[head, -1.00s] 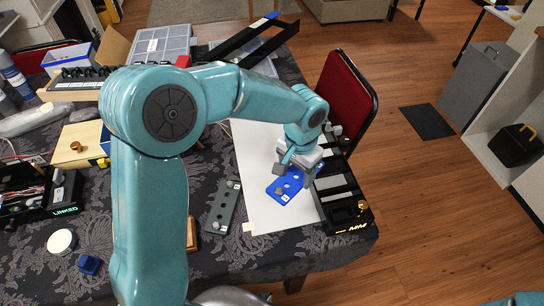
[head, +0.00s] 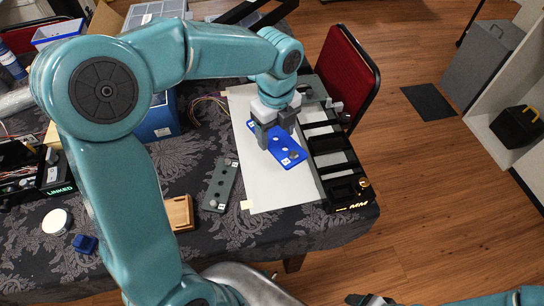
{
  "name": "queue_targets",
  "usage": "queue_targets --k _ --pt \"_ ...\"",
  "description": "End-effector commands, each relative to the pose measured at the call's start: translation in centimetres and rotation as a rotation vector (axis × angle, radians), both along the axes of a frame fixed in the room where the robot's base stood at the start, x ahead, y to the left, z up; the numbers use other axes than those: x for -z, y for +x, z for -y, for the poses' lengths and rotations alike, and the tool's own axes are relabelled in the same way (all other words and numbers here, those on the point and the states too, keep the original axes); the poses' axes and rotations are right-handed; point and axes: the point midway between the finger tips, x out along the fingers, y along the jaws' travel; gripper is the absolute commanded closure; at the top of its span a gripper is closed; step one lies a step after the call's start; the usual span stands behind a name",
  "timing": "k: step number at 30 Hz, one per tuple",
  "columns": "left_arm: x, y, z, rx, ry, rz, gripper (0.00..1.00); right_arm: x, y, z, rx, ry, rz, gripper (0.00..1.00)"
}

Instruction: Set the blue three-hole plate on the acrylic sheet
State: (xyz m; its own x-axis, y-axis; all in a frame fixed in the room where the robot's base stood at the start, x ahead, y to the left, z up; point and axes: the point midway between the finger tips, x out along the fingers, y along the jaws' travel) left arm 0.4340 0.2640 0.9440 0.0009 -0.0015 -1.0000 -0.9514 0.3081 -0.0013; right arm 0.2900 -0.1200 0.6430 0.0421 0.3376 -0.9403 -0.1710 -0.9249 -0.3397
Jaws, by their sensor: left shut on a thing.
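The blue plate (head: 291,158) has holes along its length and small white labels. It is over the upper middle of the white sheet (head: 270,193), slanting from upper left to lower right. I cannot tell whether it touches the sheet or is just above it. My left gripper (head: 273,136) points down and is shut on the blue plate, its fingers hiding part of it. My right arm shows only at the bottom right edge; a dark part at the bottom edge (head: 369,299) may be its gripper, with its jaws unclear.
A grey holed plate (head: 220,186) lies left of the sheet, near a wooden block (head: 179,212). A black slotted tray (head: 336,158) runs along the sheet's right side. A red chair (head: 343,75) stands beyond the table's right edge. The sheet's lower part is clear.

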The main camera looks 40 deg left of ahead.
Motion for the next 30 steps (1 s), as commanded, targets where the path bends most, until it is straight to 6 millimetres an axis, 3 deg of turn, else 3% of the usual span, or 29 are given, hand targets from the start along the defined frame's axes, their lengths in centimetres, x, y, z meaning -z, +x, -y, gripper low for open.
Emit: queue_targets --k 3,9,16,22,30 --pt "4.0 -0.1 0.0 0.000 0.000 -0.007 0.69 0.7 0.0 0.0 0.000 0.000 0.000 0.29" --pt "9.2 0.1 0.1 0.000 0.000 -0.004 0.69 1.2 0.0 0.0 0.000 0.000 0.000 0.29" --pt "11.6 0.1 0.0 0.000 0.001 -0.001 0.69 1.5 0.0 0.0 0.000 0.000 0.000 0.29" --pt "14.8 0.1 0.1 0.000 0.001 -0.002 0.69 2.0 0.0 0.0 0.000 0.000 0.000 0.29" --pt "15.4 0.1 0.1 0.000 0.001 0.001 0.69 2.0 0.0 0.0 0.000 0.000 0.000 0.29"
